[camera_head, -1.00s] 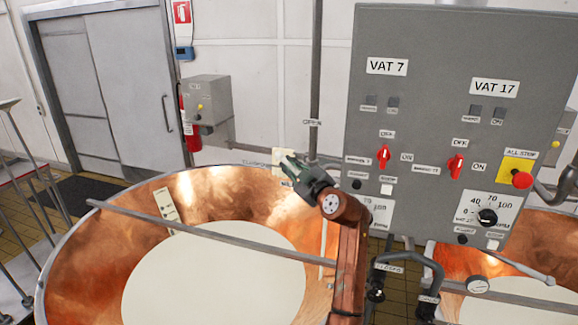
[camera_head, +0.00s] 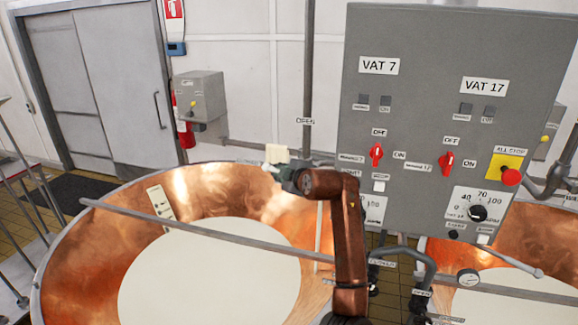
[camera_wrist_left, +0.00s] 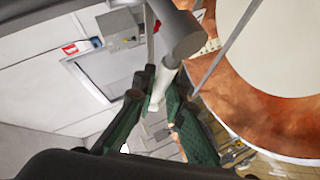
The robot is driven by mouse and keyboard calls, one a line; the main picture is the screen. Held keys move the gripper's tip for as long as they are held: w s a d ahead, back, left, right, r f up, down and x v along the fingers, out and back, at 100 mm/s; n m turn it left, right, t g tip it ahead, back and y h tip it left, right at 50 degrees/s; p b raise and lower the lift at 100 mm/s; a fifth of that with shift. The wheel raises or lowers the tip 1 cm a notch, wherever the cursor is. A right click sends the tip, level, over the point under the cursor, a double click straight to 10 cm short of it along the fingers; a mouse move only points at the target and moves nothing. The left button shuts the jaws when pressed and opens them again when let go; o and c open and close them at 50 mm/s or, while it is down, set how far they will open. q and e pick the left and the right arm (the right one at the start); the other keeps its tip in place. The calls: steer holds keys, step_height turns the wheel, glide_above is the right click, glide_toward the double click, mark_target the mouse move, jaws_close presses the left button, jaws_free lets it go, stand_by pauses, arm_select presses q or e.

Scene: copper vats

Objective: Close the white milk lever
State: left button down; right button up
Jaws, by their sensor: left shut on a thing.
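The white milk lever (camera_wrist_left: 162,82) shows in the left wrist view as a short pale handle below a grey cylindrical pipe fitting (camera_wrist_left: 176,32). My left gripper (camera_wrist_left: 156,92) has a green finger on each side of it and is shut on it. In the head view my left gripper (camera_head: 279,172) is at the far rim of the left copper vat (camera_head: 85,235), just below a small pale piece (camera_head: 277,153). The fingers and wrist hide most of the lever there. My right gripper is not in view.
A grey control panel (camera_head: 430,100) with red switches stands right of my arm. A vertical pipe (camera_head: 308,70) with an OPEN label (camera_head: 305,121) rises behind the gripper. A grey bar (camera_head: 180,225) crosses the vat, which holds white milk (camera_head: 215,275).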

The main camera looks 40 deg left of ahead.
arm_select(q)
steer(key=shift+a+f+n+h+p, duration=0.1)
steer(key=shift+f+n+h+p, duration=0.6)
steer(key=shift+h, duration=0.2)
steer(key=shift+f, duration=0.15)
steer(key=c, duration=2)
jaws_free()
steer(key=shift+s, duration=0.1)
steer(key=shift+o, duration=0.2)
steer(key=v, duration=1.2)
